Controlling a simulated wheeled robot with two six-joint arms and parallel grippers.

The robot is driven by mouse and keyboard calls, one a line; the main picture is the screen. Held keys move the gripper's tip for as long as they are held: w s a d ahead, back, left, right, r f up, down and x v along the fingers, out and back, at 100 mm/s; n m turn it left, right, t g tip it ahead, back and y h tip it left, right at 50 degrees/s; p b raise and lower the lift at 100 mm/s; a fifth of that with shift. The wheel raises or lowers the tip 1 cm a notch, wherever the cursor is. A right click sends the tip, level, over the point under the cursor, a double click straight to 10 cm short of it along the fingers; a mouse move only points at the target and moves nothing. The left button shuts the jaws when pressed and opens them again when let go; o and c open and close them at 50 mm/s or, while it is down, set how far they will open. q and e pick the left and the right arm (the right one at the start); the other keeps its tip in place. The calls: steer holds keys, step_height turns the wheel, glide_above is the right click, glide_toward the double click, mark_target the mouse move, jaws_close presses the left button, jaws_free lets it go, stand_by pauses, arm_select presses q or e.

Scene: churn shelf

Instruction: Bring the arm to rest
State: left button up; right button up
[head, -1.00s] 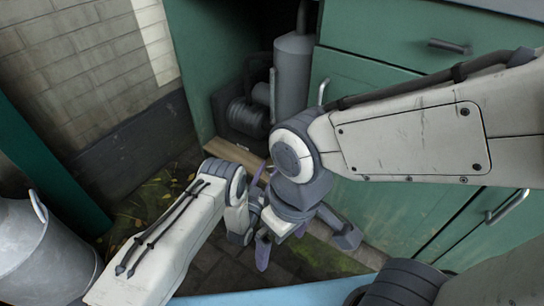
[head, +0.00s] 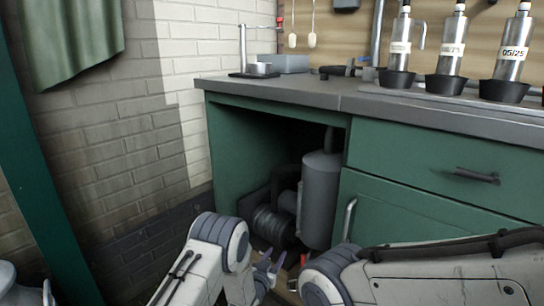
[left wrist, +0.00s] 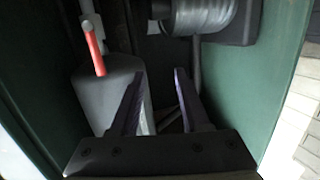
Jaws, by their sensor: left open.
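My left gripper (head: 268,268) is at the bottom of the head view, in front of the open cupboard bay, partly hidden by my arm links. In the left wrist view its two purple fingers (left wrist: 160,90) are apart, with nothing between them. No contact with either can be made out. My right arm comes in from the right of the head view; its gripper is out of sight.
The grey cylinder (head: 321,200) and the motor (head: 272,222) stand inside the green cupboard. A red lever (left wrist: 93,52) sits on a pipe by the cylinder. Green doors (head: 400,205) are to the right. The grey worktop (head: 300,95) carries several bottles in black cups (head: 396,80).

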arm_select(q)
steer(key=s+a+r+n+g+y, duration=0.1)
steer(key=s+a+r+g+y, duration=0.2)
steer(key=s+a+r, duration=0.3)
steer(key=s+a+r+n+g+y, duration=0.2)
steer(key=s+a+r+g, duration=0.1)
steer(key=a, duration=0.4)
steer(key=s+a+r+g, duration=0.2)
steer(key=s, duration=0.6)
steer(key=s+a+r+n+g+y+p, duration=0.1)
steer(key=s+a+g, duration=0.1)
steer(key=s, duration=0.5)
steer(key=s+a+r+g, duration=0.2)
steer(key=s+g, duration=0.1)
steer(key=s, duration=0.5)
steer(key=s+d+r+m+g+p, duration=0.1)
steer(key=s+d+r+m+p, duration=0.2)
steer(key=s+d+r+p, duration=0.55)
steer(key=s+d+r+m+g+p, duration=0.1)
steer(key=s+d+r+m+p, duration=0.35)
steer(key=r, duration=0.65)
step_height(320, 180, up, 37)
steer(key=p, duration=3.7)
steer(key=shift+w+f+n+h, duration=0.15)
steer(key=shift+n+h, duration=0.25)
steer(key=shift+n, duration=0.05)
